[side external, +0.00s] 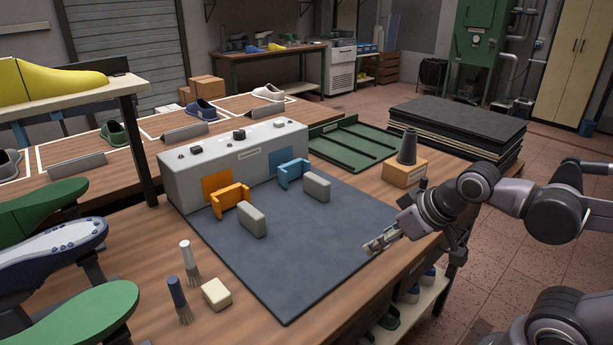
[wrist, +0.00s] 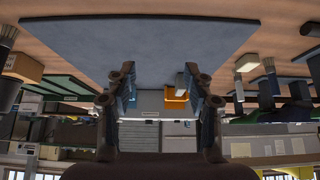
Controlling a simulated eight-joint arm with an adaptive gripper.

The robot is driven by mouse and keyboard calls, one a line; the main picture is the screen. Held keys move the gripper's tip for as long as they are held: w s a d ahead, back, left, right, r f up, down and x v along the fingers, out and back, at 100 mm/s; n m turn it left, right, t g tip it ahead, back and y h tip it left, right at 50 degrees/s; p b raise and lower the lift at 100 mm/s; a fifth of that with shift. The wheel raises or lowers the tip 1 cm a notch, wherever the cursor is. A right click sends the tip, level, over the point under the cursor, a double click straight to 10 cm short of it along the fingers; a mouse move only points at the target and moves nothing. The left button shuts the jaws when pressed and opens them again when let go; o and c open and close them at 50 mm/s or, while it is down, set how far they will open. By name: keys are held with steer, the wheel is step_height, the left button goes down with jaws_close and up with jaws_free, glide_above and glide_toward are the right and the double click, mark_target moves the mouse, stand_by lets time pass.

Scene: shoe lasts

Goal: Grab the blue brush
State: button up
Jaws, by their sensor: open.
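The blue brush (side external: 177,291) stands upright, bristles down, on the wooden bench at the lower left in the side view. A white-handled brush (side external: 186,257) stands just behind it, and a cream block (side external: 217,293) lies to its right. My gripper (side external: 368,247) is above the right part of the dark mat, far to the right of the brush and apart from it. In the wrist view, which looks upside down, the jaws (wrist: 165,105) are spread with nothing between them.
The dark mat (side external: 300,265) is mostly clear between my gripper and the brushes. Orange (side external: 230,196) and blue (side external: 290,173) holders and two grey blocks stand at its back. A grey console (side external: 235,165) stands behind. Shoe lasts crowd the left edge.

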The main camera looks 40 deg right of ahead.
steer(key=shift+w+r, duration=0.1)
steer(key=w+a+r+n+g+y, duration=0.1)
steer(key=w+a+r+n+g, duration=0.1)
steer(key=w+a+r+n, duration=0.6)
steer(key=n+g+h, duration=0.1)
steer(key=n+g, duration=0.4)
steer(key=n, duration=1.1)
glide_above(181, 302)
steer(key=w, duration=0.1)
steer(key=f, duration=0.8)
steer(key=shift+w+d, duration=0.1)
steer(key=shift+w, duration=0.1)
steer(key=shift+f+n, duration=0.3)
steer(key=shift+f, duration=0.05)
steer(key=shift+s+f, duration=0.1)
steer(key=shift+f, duration=5.1)
jaws_close()
